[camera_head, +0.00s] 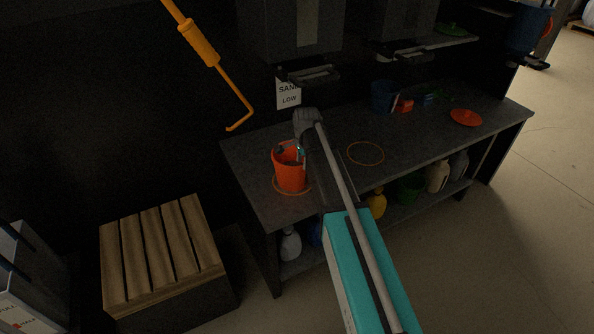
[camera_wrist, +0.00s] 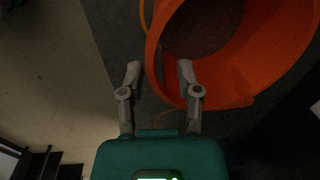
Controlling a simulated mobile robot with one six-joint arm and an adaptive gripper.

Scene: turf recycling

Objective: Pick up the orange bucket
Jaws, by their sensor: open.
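The orange bucket (camera_head: 291,176) stands upright on the dark bench at its near left end, inside a thin orange ring marking. In the wrist view the bucket (camera_wrist: 228,84) fills the upper right, with its open mouth and dark contents showing. My gripper (camera_wrist: 159,68) is open. Its fingers straddle the bucket's near wall, the left one outside and the right one over the mouth. I cannot tell whether either finger touches the wall. In the head view my gripper is mostly hidden by my arm, with a small part at the bucket's rim.
A second ring marking (camera_head: 365,153) on the bench (camera_head: 420,137) is empty. A red lid (camera_head: 466,117) and a blue bucket (camera_head: 384,96) stand farther right and back. A shelf with several bottles is below. A wooden slatted crate (camera_head: 160,245) stands at the left.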

